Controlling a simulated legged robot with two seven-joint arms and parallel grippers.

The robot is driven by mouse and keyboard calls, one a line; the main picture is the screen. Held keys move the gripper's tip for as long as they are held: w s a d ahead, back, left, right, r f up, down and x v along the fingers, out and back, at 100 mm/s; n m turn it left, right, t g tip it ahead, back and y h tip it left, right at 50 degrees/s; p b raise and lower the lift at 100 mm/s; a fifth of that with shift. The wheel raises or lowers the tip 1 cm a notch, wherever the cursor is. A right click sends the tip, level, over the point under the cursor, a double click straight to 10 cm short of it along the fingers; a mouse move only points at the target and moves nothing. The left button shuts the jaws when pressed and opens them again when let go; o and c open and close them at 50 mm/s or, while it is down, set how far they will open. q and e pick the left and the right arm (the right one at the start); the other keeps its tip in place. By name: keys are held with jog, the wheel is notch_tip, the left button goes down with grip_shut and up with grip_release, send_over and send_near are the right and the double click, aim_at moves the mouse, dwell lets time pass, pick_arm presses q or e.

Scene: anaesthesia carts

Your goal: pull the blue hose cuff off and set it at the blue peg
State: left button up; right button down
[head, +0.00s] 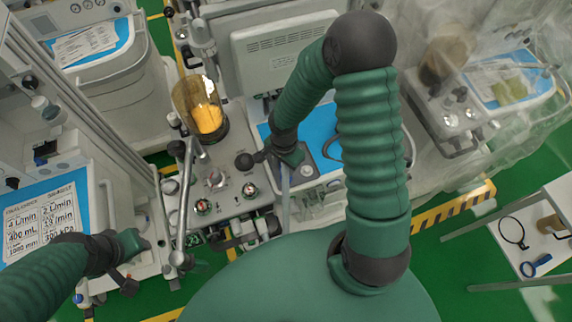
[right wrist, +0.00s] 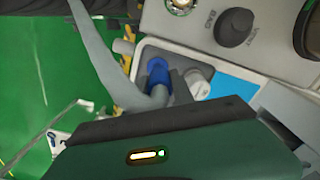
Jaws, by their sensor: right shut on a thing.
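The blue hose cuff (right wrist: 157,72) is at the top end of a grey hose (right wrist: 150,102), beside a white port (right wrist: 196,84) on the anaesthesia machine. My right gripper (right wrist: 164,84) is shut on the cuff. Whether the cuff is still seated on a port is hidden. In the head view my right gripper (head: 287,160) is over the machine's front, with the grey hose (head: 285,205) hanging below; the cuff is not clear there. My left gripper (head: 132,262) is at lower left beside a cart; its fingers are unclear. I cannot make out the blue peg.
A machine panel with gauges (head: 205,207) and a yellow-filled canister (head: 204,108) stand left of my right gripper. A white side table (head: 548,222) at right holds a black ring (head: 512,232) and a blue ring-shaped item (head: 536,265). Green floor lies between.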

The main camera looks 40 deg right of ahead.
notch_tip(320, 180, down, 2)
jog(key=shift+s+f+b, duration=0.1)
jog(key=shift+s+b, duration=0.05)
jog(key=shift+b, duration=0.5)
jog(key=shift+s+d+f, duration=0.1)
jog(key=shift+d+f, duration=0.05)
jog(key=shift+d, duration=0.15)
jog(key=shift+f, duration=0.1)
jog(key=shift+a, duration=0.2)
jog(key=shift+d, duration=0.1)
jog(key=shift+f+b, duration=0.95)
jog(key=shift+b, duration=0.15)
dwell(0.3)
